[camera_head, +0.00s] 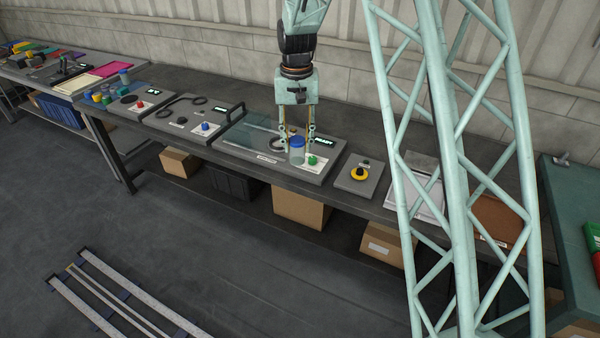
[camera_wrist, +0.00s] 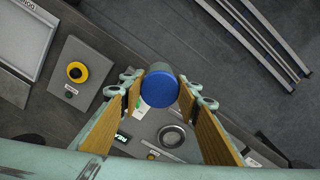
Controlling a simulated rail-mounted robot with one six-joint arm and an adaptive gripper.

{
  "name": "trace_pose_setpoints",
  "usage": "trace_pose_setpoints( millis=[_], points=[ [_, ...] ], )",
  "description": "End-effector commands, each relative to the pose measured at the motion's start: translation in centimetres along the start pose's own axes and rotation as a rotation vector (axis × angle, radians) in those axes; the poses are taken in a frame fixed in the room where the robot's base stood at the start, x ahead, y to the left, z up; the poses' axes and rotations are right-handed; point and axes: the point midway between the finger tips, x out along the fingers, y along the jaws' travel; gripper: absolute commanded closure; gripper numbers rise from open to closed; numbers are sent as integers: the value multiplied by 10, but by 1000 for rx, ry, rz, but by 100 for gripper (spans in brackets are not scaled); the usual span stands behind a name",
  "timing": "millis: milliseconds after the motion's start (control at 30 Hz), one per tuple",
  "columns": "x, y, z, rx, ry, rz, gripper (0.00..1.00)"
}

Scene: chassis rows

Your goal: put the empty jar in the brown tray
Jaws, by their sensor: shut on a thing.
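A clear jar with a blue lid (camera_head: 298,143) is held upright between the fingers of my gripper (camera_head: 296,136) in the head view. In the wrist view its blue lid (camera_wrist: 160,89) sits between the two fingertips of my gripper (camera_wrist: 158,92). The jar looks empty, though its inside is hard to make out. It is over the front of a grey device with a READY display (camera_head: 324,141); I cannot tell whether it is clear of the surface. The brown tray (camera_head: 498,220) is at the right end of the bench, partly behind a pale green lattice column.
A device with a yellow-ringed black button (camera_head: 359,173) stands right of the jar. A white tray (camera_head: 428,205) lies between it and the brown tray. A green button (camera_head: 313,160) is close to the jar. More devices and small coloured jars stand to the left.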

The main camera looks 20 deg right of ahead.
Motion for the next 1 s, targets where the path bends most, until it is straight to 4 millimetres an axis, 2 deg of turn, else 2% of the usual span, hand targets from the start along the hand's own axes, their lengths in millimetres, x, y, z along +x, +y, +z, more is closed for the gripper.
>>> trace_pose_setpoints(
  millis=[33, 100, 300, 433, 1000],
  points=[
    [-16, -2, -6, 10, 5, -1, 80],
    [-32, -3, -11, 23, 3, -1, 80],
    [-60, -4, -18, 46, 0, 0, 80],
    [-65, -5, -19, 50, 0, 0, 80],
    [-65, -5, -19, 50, 0, 0, 80]
  ],
)
